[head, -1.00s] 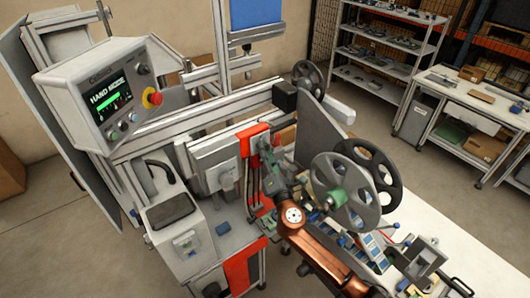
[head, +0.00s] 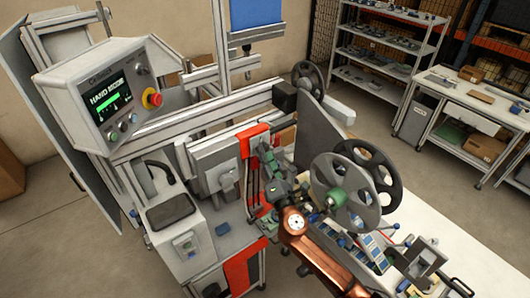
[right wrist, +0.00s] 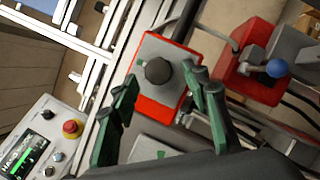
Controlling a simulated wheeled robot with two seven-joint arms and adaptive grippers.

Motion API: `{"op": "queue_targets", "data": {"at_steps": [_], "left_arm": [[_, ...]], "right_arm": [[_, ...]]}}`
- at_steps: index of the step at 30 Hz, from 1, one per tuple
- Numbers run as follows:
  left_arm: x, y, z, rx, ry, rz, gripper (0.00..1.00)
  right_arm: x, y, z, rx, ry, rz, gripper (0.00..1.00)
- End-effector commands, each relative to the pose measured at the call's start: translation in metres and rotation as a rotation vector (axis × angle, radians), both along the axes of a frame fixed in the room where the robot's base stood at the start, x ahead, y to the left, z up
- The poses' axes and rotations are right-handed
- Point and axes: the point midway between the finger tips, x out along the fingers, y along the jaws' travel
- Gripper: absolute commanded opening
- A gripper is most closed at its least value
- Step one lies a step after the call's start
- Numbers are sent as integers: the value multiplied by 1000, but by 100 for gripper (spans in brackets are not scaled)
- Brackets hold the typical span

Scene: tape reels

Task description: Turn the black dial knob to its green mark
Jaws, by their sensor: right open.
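The black dial knob (right wrist: 158,71) sits on a grey plate with a red surround (right wrist: 157,110) in the right wrist view. A small green patch (right wrist: 141,63) shows on the plate just left of the knob. I cannot make out which way the knob points. My right gripper (right wrist: 160,78) is open, with its green fingers to either side of the knob in this view and nothing between them. In the head view the right gripper (head: 267,155) is in front of the red bracket (head: 253,136), and I cannot make out the knob there. My left gripper is out of view.
Right of the knob in the wrist view is a red block with a blue ball handle (right wrist: 277,68). Cables run close by. In the head view, large grey reels (head: 345,193) stand right of my gripper, and a control panel (head: 108,95) is at the left.

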Motion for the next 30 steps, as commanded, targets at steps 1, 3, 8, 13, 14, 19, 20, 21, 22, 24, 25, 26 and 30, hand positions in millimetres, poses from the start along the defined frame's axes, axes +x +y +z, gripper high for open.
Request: {"op": "queue_targets", "data": {"at_steps": [1, 3, 8, 13, 14, 19, 20, 21, 22, 24, 25, 26, 30], "left_arm": [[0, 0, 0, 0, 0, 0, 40], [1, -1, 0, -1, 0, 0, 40], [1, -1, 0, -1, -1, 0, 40], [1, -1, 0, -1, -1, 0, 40], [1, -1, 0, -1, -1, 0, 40], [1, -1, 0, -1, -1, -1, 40], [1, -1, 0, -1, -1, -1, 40], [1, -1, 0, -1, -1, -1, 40], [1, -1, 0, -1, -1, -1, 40], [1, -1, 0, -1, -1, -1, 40], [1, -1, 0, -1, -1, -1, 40], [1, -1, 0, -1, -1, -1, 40], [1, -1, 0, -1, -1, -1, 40]], "right_arm": [[-10, -4, -4, 1, 3, 0, 43], [-24, -9, -8, 1, 3, 0, 43], [-55, -19, -15, 1, 3, 0, 43], [-80, -27, -22, 0, 1, 0, 43], [-83, -27, -23, -1, 2, 0, 43], [-93, -30, -25, 0, 1, 0, 43], [-93, -30, -25, 0, 1, 0, 43], [-93, -31, -25, 0, 1, 0, 43], [-94, -31, -25, 0, 1, 0, 43], [-93, -31, -25, 0, 1, 1, 43], [-93, -31, -25, -1, 0, 1, 43], [-93, -31, -25, -1, 0, 1, 43], [-93, -31, -24, -1, 0, 1, 43]]}}
